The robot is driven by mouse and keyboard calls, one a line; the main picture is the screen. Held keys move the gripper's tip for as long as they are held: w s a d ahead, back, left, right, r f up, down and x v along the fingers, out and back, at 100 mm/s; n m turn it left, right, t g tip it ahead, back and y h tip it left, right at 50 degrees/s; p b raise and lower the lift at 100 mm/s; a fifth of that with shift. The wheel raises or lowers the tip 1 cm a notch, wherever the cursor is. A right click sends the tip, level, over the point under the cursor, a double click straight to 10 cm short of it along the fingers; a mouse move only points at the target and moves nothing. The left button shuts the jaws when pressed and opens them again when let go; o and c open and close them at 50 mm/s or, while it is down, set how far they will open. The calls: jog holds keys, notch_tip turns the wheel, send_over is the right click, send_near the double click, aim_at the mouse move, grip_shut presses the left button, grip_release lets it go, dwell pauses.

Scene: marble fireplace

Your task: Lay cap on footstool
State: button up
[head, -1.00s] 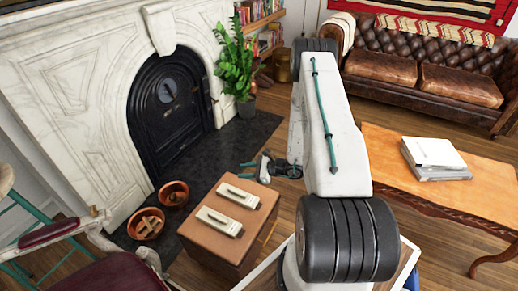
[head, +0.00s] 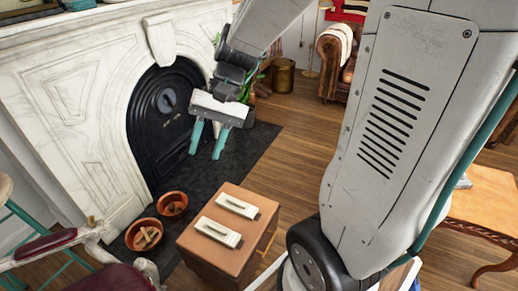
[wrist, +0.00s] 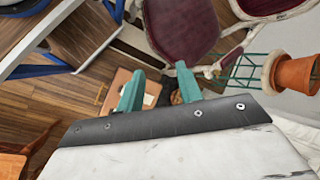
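No cap can be made out in either view. A brown box-like stool (head: 228,242), perhaps the footstool, stands on the floor by the dark hearth. Two pale flat objects, an upper one (head: 237,206) and a lower one (head: 218,232), lie on its top. My gripper (head: 207,155) is open, its teal fingers apart with nothing seen between them. It hangs in the air in front of the fireplace, above and beyond the stool. The gripper also shows in the wrist view (wrist: 160,72), with part of the brown stool (wrist: 118,88) behind the fingers.
Two terracotta bowls (head: 172,203) stand left of the stool, the nearer holding wooden pieces. A maroon-seated chair (head: 98,279) is at lower left. A wooden table (head: 487,205) is at right. A terracotta pot (wrist: 296,75) shows in the wrist view. Floor beyond the stool is clear.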

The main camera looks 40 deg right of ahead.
jog(key=s+d+r+n+t+h, duration=0.1)
jog(key=s+r+n+h, duration=0.1)
jog(key=s, duration=0.5)
jog(key=s+d+r+n+t+h, duration=0.1)
jog(key=s+r+n+h, duration=0.2)
jog(key=s, duration=0.3)
jog(key=shift+s+d+t+h, duration=0.25)
jog(key=shift+s+t+h, duration=0.1)
jog(key=shift+h, duration=0.45)
